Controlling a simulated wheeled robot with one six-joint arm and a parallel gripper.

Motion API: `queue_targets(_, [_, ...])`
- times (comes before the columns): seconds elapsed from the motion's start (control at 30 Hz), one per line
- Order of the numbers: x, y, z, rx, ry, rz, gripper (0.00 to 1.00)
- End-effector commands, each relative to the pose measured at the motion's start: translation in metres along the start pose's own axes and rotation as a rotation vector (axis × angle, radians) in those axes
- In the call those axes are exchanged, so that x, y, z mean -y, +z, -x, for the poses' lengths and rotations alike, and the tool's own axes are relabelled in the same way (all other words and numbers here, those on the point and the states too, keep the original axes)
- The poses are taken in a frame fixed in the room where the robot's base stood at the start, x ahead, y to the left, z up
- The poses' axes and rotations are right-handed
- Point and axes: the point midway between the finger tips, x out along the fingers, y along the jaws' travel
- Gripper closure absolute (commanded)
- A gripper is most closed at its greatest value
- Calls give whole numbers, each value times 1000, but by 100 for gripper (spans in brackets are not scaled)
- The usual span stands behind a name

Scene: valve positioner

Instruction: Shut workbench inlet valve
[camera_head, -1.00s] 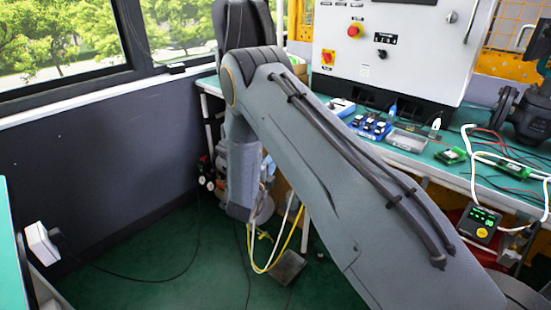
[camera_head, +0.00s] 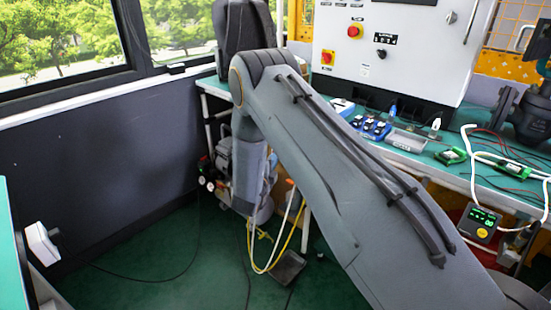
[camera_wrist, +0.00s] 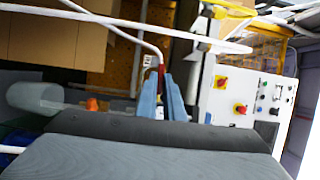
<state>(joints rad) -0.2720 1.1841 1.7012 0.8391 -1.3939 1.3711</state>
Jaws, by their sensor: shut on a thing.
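In the wrist view, my gripper (camera_wrist: 161,84) shows as two blue fingers pointing away from the camera. It is shut on a small red part (camera_wrist: 161,70), which looks like a valve handle and is mostly hidden by the fingers. A white pipe (camera_wrist: 135,38) bends down to this red part. The valve body cannot be made out. In the head view, my gripper and the valve are hidden, with my arm across the middle of the picture.
The workbench (camera_head: 450,180) carries small blue parts (camera_head: 370,128), green circuit boards (camera_head: 451,156) and a white control cabinet (camera_head: 395,50). Yellow and white hoses (camera_head: 285,240) hang by its left end. A dark wall (camera_head: 120,150) stands left. Green floor is partly open.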

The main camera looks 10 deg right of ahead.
Motion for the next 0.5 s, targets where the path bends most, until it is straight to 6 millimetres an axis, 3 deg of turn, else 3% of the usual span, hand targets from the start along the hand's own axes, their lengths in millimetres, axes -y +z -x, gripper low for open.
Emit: queue_targets(0.5, [6, 1, 0, 1, 118, 281, 100])
